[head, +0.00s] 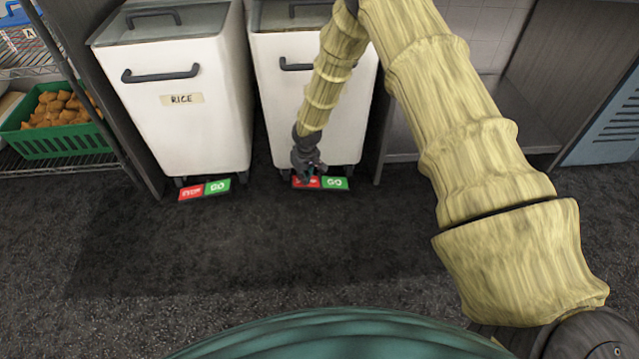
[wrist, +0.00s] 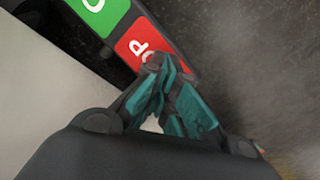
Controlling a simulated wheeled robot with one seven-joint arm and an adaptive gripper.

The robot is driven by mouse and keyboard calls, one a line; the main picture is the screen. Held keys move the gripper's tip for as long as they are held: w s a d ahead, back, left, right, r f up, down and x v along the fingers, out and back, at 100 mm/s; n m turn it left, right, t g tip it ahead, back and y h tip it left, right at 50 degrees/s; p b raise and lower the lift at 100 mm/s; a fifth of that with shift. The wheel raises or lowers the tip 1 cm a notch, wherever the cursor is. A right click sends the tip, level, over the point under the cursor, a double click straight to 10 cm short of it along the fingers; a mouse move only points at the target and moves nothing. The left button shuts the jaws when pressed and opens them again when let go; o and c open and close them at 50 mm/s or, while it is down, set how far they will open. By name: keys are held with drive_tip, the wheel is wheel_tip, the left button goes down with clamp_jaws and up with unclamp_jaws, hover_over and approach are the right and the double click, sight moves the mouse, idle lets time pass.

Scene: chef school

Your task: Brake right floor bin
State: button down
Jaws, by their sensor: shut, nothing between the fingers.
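The right floor bin (head: 275,95) is white with a dark handle and stands on the floor, partly hidden behind my arm. At its foot is a pedal with a red STOP half (head: 300,184) and a green GO half (head: 335,183). My gripper (head: 309,176) is shut and empty, pointing down at the red half and covering part of its lettering. In the wrist view the fingertips (wrist: 158,65) overlap the red half (wrist: 140,45), with the green half (wrist: 97,8) beyond. I cannot tell whether the fingertips touch or press the red half.
A second white bin labelled RICE (head: 190,125) stands to the left with its own red and green pedal (head: 205,189). A green basket (head: 60,140) sits on a wire rack at far left. Dark floor (head: 250,250) in front is clear.

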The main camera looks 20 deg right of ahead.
drive_tip(key=shift+f, duration=0.6)
idle(0.4)
drive_tip(key=shift+r+p, duration=3.2)
drive_tip(key=shift+r, duration=0.35)
drive_tip(key=shift+f, duration=0.1)
